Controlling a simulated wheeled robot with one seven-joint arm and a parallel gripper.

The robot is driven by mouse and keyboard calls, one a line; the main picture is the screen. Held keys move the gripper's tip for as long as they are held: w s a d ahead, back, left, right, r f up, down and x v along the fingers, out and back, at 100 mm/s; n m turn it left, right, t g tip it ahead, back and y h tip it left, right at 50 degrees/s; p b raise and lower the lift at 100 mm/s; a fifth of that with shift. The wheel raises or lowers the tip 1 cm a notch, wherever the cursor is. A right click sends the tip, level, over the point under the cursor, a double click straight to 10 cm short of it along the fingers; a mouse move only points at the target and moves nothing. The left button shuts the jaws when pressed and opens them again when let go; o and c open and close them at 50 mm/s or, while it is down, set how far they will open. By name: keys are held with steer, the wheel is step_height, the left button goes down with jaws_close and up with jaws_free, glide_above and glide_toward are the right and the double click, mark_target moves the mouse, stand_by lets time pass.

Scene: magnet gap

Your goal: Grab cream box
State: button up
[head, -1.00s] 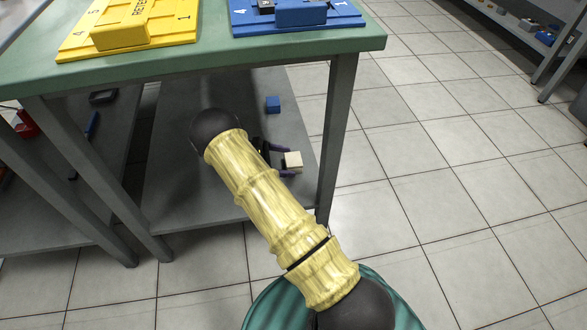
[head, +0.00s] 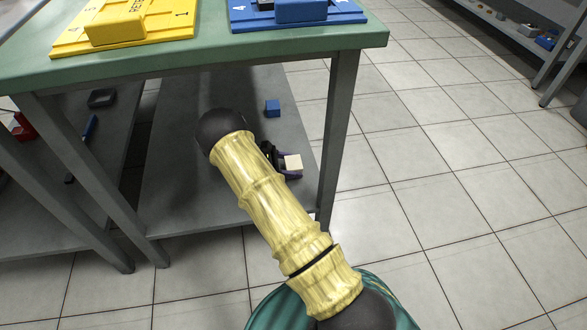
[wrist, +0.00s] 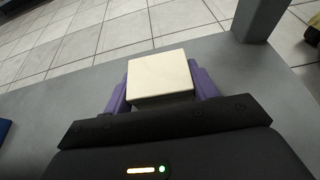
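The cream box (wrist: 160,74) is a small pale block on the grey lower shelf area beneath the green-topped table; it also shows in the head view (head: 293,163). My gripper (wrist: 161,88) has purple fingers, one along each side of the box, close against it with no clear gap. It appears shut on the box. In the head view, my gripper (head: 290,176) is partly hidden by the box and my arm. I cannot tell whether the box is clear of the shelf.
A blue cube (head: 272,108) lies on the grey lower shelf (head: 190,190) behind the box. A table leg (head: 338,130) stands close to the right. The green tabletop (head: 215,52) overhangs, carrying yellow (head: 130,27) and blue (head: 295,14) panels.

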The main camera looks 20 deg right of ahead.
steer(key=shift+c, duration=1.2)
steer(key=shift+r, duration=0.1)
step_height(320, 180, up, 4)
steer(key=p, duration=0.4)
steer(key=w+a+p, duration=0.1)
steer(key=a+p, duration=0.1)
steer(key=a, duration=0.3)
steer(key=w+a+p, duration=0.1)
steer(key=a+p, duration=0.1)
steer(key=a, duration=0.4)
steer(key=w+a+p, duration=0.2)
steer(key=a, duration=0.4)
steer(key=shift+w+a+f, duration=0.1)
steer(key=shift+a+f, duration=0.15)
steer(key=shift+f, duration=0.15)
